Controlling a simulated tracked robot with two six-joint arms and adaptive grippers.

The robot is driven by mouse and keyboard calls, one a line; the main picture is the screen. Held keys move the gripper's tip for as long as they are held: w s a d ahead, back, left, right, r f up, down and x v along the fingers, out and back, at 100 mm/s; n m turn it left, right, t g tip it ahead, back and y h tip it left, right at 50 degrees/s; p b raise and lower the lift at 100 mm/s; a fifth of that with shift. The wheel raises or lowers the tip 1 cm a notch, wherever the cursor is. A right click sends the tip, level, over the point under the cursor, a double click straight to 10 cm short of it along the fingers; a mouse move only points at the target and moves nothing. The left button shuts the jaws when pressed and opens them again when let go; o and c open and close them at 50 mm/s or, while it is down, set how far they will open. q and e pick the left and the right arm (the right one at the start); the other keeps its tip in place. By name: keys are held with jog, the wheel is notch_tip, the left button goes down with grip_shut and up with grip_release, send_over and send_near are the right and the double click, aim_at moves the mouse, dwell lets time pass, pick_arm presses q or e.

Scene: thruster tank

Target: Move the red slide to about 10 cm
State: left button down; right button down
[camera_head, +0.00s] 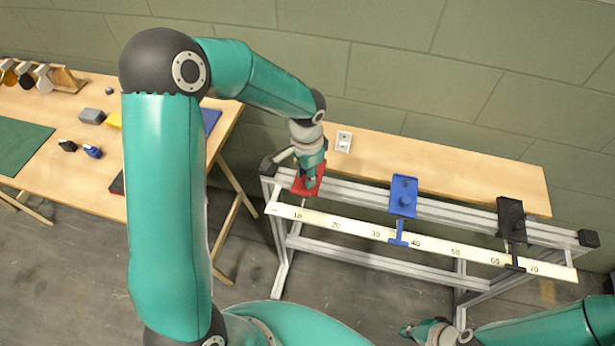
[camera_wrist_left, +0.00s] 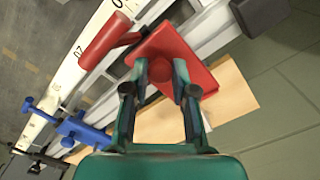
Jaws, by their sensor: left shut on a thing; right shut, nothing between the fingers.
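The red slide (camera_head: 316,186) sits on the rail near its left end, close to the 10 mark of the white scale (camera_head: 345,226). My left gripper (camera_head: 309,181) is over it, partly hiding it. In the left wrist view, the fingers of the left gripper (camera_wrist_left: 160,74) are shut on the round knob of the red slide (camera_wrist_left: 190,60). A red arm reaches from the slide to the scale; its exact reading cannot be told. My right gripper (camera_head: 408,330) is shut and empty at the bottom of the head view, away from the rail.
A blue slide (camera_head: 403,190) stands on the rail near 35 to 40, and a black slide (camera_head: 511,218) near 65. Black end blocks close the rail, one at the right (camera_head: 588,238). A wooden table (camera_head: 440,168) stands behind. The rail between red and blue is clear.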

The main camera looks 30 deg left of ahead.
pick_arm(q)
jog(key=shift+w+a+r, duration=0.1)
jog(key=shift+w+a, duration=0.1)
jog(key=c, duration=0.9)
grip_release()
jog(key=shift+c, duration=0.2)
notch_tip(320, 180, up, 12)
